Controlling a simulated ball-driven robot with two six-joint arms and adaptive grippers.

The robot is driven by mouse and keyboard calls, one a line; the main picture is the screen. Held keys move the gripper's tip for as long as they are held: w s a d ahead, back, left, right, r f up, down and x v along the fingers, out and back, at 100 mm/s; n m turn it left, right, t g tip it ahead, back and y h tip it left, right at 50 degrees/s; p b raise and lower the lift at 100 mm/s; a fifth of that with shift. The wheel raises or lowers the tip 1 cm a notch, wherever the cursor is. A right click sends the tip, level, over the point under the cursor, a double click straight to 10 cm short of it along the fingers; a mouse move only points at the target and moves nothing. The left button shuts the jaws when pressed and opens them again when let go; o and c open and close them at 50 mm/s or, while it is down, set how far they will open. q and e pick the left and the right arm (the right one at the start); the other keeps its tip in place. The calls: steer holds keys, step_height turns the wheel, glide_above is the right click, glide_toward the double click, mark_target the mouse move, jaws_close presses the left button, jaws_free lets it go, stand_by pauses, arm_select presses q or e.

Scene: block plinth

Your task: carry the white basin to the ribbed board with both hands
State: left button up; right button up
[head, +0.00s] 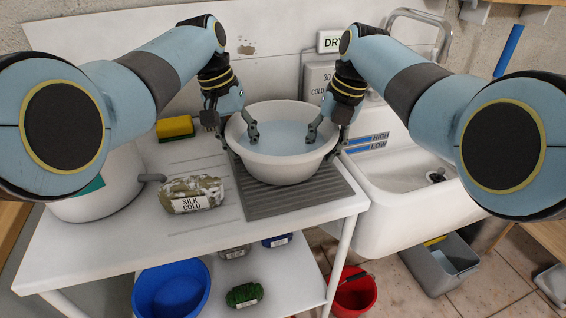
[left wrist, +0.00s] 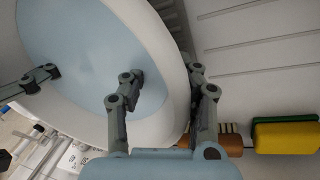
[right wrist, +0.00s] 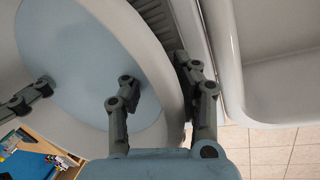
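The white basin (head: 283,170) is upright over the grey ribbed board (head: 259,209) on the white counter, with pale blue water inside. It appears to rest on the board, though its underside is hidden. My left gripper (head: 240,140) straddles the left rim, one finger inside and one outside. My right gripper (head: 326,137) straddles the right rim the same way. Both look open around the rim, their inner fingers apart from the wall. The rim shows between the fingers in the left wrist view (left wrist: 165,95) and the right wrist view (right wrist: 160,90).
A sink (head: 400,185) adjoins the board on the right. A wrapped bundle (head: 191,194) labelled silk cold lies left of the board, with a yellow sponge (head: 175,128) behind it. A white pot (head: 95,203) stands at far left. A blue bowl (head: 172,289) sits on the lower shelf.

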steer(key=shift+r, duration=0.35)
arm_select(q)
steer(key=v, duration=1)
steer(key=shift+r, duration=0.35)
arm_select(e)
steer(key=v, duration=1.1)
steer(key=shift+d+r, duration=0.15)
arm_select(q)
steer(key=shift+a, duration=0.1)
